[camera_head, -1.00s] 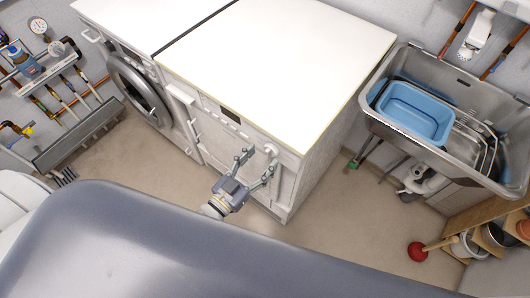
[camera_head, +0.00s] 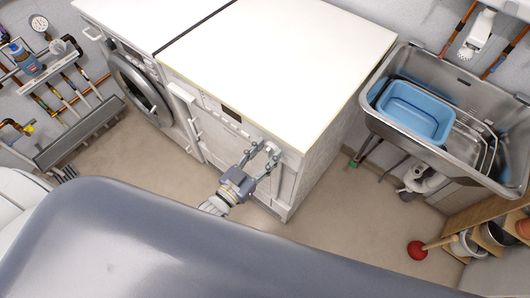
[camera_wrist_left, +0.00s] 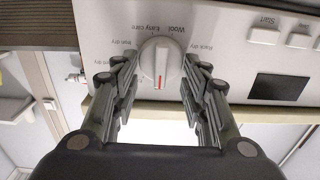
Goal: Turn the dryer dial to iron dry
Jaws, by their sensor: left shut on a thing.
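The dryer dial (camera_wrist_left: 160,60) is a round white knob with a raised grip bar and a red mark. In the left wrist view, where the panel appears upside down, the red mark points toward the bottom of the picture. The iron dry label (camera_wrist_left: 122,43) is at the dial's upper left; easy care, wool and rack dry also show around it. My left gripper (camera_head: 261,155) is at the dial on the dryer front (camera_head: 226,140), one finger on each side, shut on it. The fingers hide part of the dial's surroundings. My right gripper is not in view.
A white worktop (camera_head: 285,60) lies just above the dryer panel. A washing machine with a round door (camera_head: 140,90) stands to the left. A steel sink (camera_head: 375,120) with a blue tub (camera_head: 415,112) is at the right. The floor (camera_head: 340,215) in front is largely clear.

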